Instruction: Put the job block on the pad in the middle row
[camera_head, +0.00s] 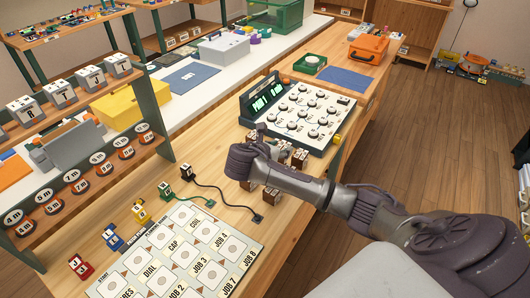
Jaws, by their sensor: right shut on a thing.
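My right gripper (254,147) reaches in from the right over the wooden table. It is shut on a small block that is mostly hidden by the gripper, so its face cannot be read. Several brown blocks (272,193) stand under and beside my right arm, partly covered by it. The white planning board (237,262) lies at the front with rows of pads. Its labels include START, DIAL, CAP, COIL and several JOB pads, such as JOB 3 (207,270) and JOB 4 (223,247). The pads in view look empty. My left gripper is not in view.
Red (81,266), blue (113,238), yellow (141,212), green (165,190) and black (187,168) pieces stand in a line left of the board. A dial console (301,112) stands behind my gripper.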

